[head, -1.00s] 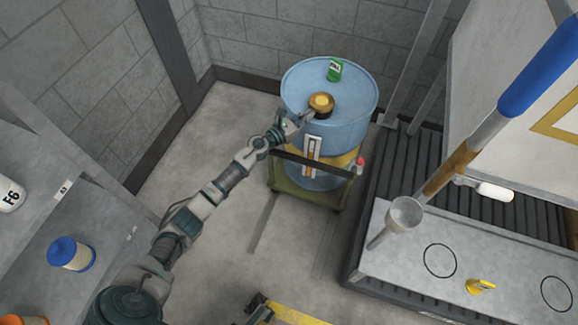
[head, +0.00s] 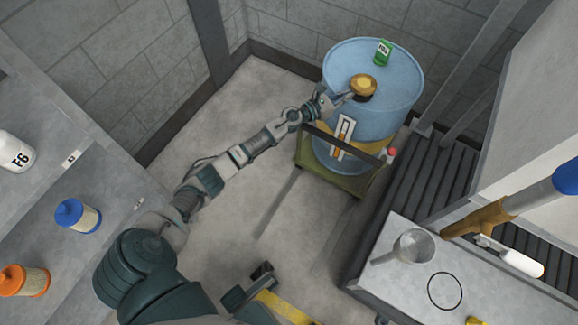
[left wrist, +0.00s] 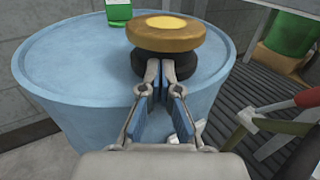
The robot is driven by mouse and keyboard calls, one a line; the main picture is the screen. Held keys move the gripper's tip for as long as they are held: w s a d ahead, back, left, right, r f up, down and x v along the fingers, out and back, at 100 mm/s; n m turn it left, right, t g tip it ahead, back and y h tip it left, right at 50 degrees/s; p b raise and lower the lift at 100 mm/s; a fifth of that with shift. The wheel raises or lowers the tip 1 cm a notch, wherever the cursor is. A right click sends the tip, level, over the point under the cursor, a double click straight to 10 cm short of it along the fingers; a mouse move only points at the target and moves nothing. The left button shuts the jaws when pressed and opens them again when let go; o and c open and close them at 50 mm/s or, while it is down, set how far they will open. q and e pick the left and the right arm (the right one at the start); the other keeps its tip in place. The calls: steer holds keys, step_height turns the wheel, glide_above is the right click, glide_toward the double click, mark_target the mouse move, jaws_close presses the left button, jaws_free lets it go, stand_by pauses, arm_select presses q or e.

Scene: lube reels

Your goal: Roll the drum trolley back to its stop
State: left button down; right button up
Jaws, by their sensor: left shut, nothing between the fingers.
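The drum trolley (head: 330,178) is a low green cart with a dark push bar, near the back wall. It carries a blue drum (head: 398,118) with a yellow band and a level gauge on its front. A brass-coloured cap (head: 363,84) sits on the drum top, also large in the left wrist view (left wrist: 165,32). My left gripper (head: 345,97) is at the drum's near rim, just in front of the cap's dark base. Its fingers (left wrist: 160,72) are shut with nothing between them; I cannot tell whether they touch the base. My right gripper is not clearly identifiable.
A green can (head: 382,52) stands on the drum. A red knob (head: 393,152) is at the trolley's right. Floor between is open.

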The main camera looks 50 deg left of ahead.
arm_select(q)
steer(key=shift+a+r, duration=0.1)
steer(key=shift+r, duration=0.1)
steer(key=shift+s+a+f, duration=0.1)
steer(key=shift+s+f, duration=0.1)
steer(key=v, duration=1.1)
steer(key=shift+s, duration=0.2)
steer(key=shift+f, duration=0.15)
